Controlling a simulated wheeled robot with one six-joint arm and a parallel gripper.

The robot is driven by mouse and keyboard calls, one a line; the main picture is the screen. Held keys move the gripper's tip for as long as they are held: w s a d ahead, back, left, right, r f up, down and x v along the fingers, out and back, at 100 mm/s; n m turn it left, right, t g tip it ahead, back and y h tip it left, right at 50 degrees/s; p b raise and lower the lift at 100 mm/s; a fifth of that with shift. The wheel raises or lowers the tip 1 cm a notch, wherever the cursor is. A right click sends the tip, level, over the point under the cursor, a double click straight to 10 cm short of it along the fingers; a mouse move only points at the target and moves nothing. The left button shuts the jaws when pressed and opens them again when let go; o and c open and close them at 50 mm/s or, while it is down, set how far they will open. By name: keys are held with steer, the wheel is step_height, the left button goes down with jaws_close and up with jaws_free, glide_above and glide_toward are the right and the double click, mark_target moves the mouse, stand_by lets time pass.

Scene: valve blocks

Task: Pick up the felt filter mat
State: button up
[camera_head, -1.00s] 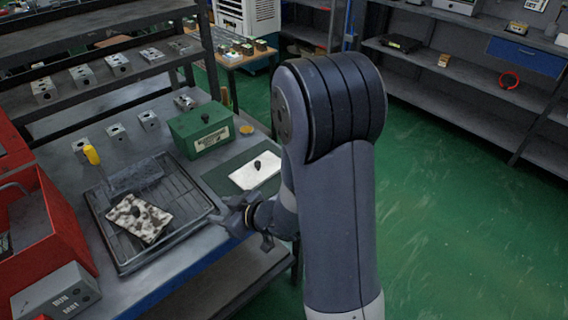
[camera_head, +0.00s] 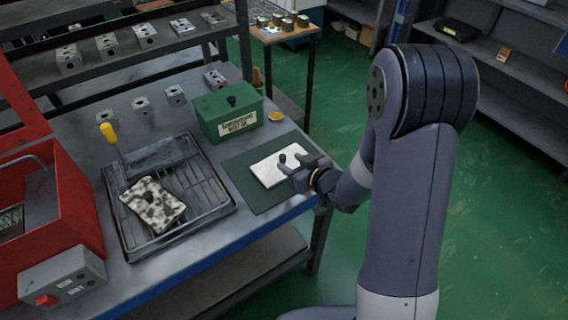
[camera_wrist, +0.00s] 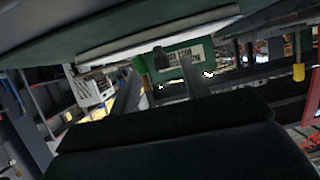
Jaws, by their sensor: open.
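A white flat mat (camera_head: 266,173) with a small dark knob (camera_head: 283,158) lies on a dark green pad (camera_head: 238,178) near the bench's front edge. A second mat (camera_head: 150,203), spotted black and white with a dark knob, lies tilted on a wire rack tray (camera_head: 212,205). My gripper (camera_head: 292,167) is open over the right part of the white mat, close to its knob. In the upside-down wrist view the knob (camera_wrist: 161,60) shows beyond and roughly between my two fingers (camera_wrist: 160,88), and the white mat (camera_wrist: 160,33) shows edge-on. I cannot tell whether a finger touches the knob.
A green labelled box (camera_head: 230,115) stands behind the pad, with a yellow disc (camera_head: 276,116) beside it. A yellow-handled tool (camera_head: 108,132) rests by the tray. A red machine (camera_head: 45,215) stands at left. Metal valve blocks (camera_head: 140,104) sit behind. The grey bench between tray and pad is clear.

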mark_target(285, 158)
steer(key=x, duration=0.4)
steer(key=shift+w+a+p, duration=0.3)
steer(key=shift+a+p, duration=0.05)
steer(key=shift+c, duration=0.5)
jaws_close()
